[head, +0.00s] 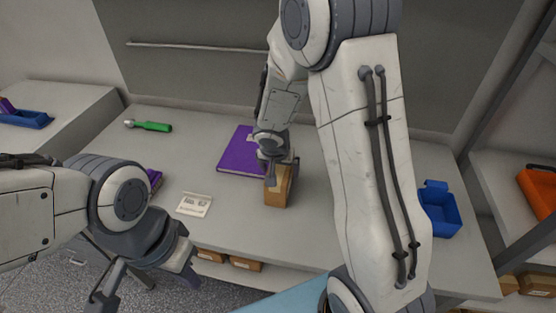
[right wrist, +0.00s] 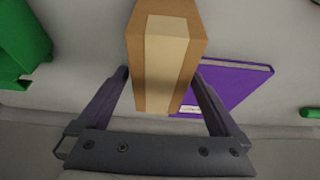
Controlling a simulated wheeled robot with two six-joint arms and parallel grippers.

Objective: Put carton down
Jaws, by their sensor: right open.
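A brown cardboard carton (head: 279,190) with a paler tape strip stands upright on the grey bench, near its front edge, in the head view. My right gripper (head: 278,163) is over it from above. In the right wrist view the carton (right wrist: 168,60) sits between the two open fingers of my right gripper (right wrist: 160,73), with narrow gaps at its sides. The carton's base is out of the right wrist view. My left gripper (head: 148,282) is open and empty, low at the left in front of the bench.
A purple book (head: 238,152) lies just behind the carton. A label card (head: 194,204) lies to its left, a green-handled tool (head: 152,126) at the back left. A blue bin (head: 439,208) stands at right. A green object (right wrist: 22,42) shows in the right wrist view.

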